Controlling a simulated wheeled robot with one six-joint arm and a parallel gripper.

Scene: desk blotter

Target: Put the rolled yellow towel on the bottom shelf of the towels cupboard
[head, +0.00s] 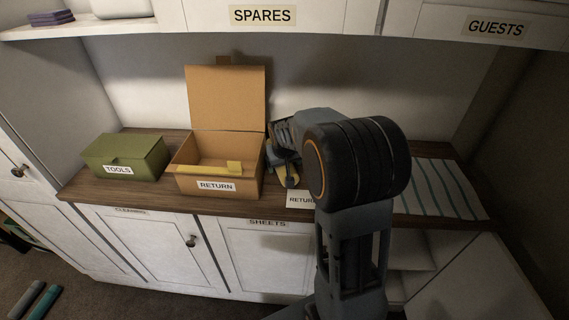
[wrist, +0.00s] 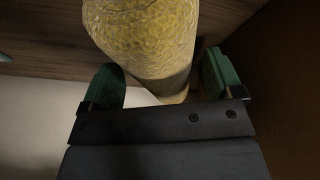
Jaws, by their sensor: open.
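The rolled yellow towel (wrist: 145,35) fills the upper middle of the wrist view, lying on dark wood between my fingers. My gripper (wrist: 162,80) is open, with one green fingertip on each side of the roll. No label reading towels is visible. An open shelved space (head: 412,250) shows below the counter, partly behind my arm; its label is hidden.
An open cardboard box (head: 216,187) labelled RETURN and a green TOOLS box (head: 125,157) stand on the wooden counter (head: 110,190). A striped cloth (head: 447,188) lies at right. Closed doors (head: 150,245) are below, and overhead cupboards labelled SPARES (head: 262,15) and GUESTS are above.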

